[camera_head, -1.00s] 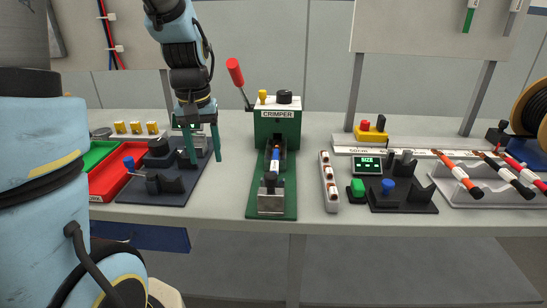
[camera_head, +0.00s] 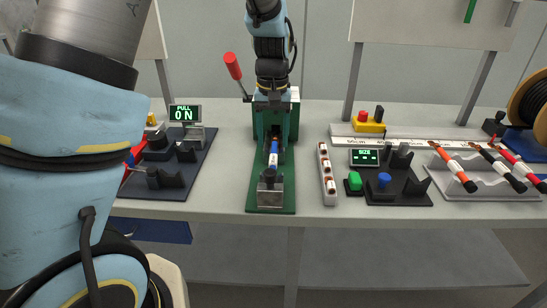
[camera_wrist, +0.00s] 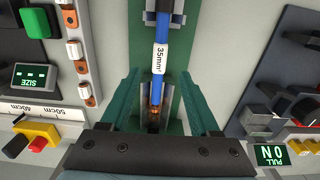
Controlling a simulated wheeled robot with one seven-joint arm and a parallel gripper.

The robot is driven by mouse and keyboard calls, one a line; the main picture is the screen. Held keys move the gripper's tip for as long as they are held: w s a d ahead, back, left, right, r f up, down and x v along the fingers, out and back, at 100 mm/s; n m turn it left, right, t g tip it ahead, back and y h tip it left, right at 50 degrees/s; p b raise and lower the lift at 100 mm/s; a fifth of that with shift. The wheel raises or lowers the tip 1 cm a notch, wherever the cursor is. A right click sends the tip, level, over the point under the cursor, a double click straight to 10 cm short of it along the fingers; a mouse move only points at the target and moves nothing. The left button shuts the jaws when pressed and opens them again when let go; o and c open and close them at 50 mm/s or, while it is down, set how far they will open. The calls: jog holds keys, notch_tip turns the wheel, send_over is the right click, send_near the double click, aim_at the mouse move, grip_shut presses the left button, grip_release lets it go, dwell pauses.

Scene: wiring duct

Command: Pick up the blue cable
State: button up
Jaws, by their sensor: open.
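The blue cable (camera_head: 273,153) lies in the green crimper (camera_head: 270,199), along its base. In the wrist view the cable (camera_wrist: 163,80) runs down the middle, with a white "35mm²" label and a copper-coloured end near the crimper's jaws. My gripper (camera_head: 272,135) is above the back of the crimper in the head view. In the wrist view its green fingers (camera_wrist: 160,103) stand open, one on each side of the cable, with clear gaps. The nearer end of the cable shows dark in the head view, at a grey metal block. The gripper hides the crimper's front plate.
The crimper's red lever (camera_head: 233,66) rises on the left. A pull tester (camera_head: 185,112) reading "0 N" stands left. A strip of lugs (camera_head: 327,174) and a size gauge (camera_head: 365,156) stand close on the right. A rack (camera_head: 468,181) holds several other cables at far right.

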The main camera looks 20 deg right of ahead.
aim_at(273, 156)
jog(key=shift+w+d+f+p, duration=0.15)
jog(key=shift+f+p, duration=0.35)
jog(key=shift+f, duration=0.8)
jog(key=shift+w+d+f+p, duration=0.15)
jog(key=shift+f+p, duration=0.3)
jog(key=shift+f, duration=0.8)
jog(key=shift+a, duration=0.1)
grip_shut()
